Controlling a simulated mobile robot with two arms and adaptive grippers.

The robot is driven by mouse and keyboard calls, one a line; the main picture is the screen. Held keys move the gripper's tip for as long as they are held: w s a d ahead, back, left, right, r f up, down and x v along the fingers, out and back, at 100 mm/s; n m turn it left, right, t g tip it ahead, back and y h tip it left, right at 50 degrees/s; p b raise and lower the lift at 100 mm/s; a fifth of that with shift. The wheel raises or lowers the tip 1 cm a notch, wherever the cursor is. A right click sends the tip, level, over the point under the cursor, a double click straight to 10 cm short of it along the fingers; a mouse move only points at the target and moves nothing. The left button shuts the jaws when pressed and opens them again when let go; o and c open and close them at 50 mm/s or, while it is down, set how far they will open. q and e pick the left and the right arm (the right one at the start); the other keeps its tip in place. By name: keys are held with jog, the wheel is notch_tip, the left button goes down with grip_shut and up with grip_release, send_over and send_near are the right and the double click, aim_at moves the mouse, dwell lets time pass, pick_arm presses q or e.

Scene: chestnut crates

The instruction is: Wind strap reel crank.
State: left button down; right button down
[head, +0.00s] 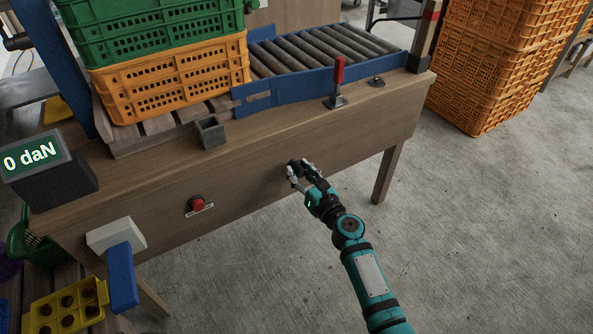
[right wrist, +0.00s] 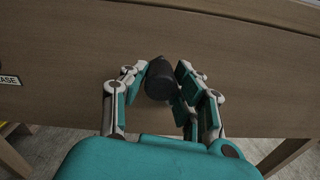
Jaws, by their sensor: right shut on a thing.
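My right gripper (head: 303,172) reaches to the front panel of the wooden bench (head: 250,160). It is shut on a dark knob (head: 294,165), which I take to be the crank's grip. In the right wrist view the black, rounded knob (right wrist: 159,80) sits between the two fingers of the gripper (right wrist: 160,88). The crank's arm and the strap reel cannot be made out behind the fingers. A display (head: 33,160) on the bench reads "0 daN". My left gripper is not in view.
A red button (head: 197,203) is on the panel left of my gripper. Green (head: 150,35) and orange crates (head: 175,85) stand on the bench beside a roller conveyor (head: 325,48). A red-handled clamp (head: 338,85) stands above.

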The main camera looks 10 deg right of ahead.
jog(key=shift+w+d+r+m, duration=0.1)
jog(key=shift+d+r+m, duration=0.05)
jog(key=shift+d+m, duration=0.3)
dwell(0.3)
jog(key=c, duration=1)
grip_release()
jog(key=shift+a, duration=0.1)
jog(key=v, duration=1.2)
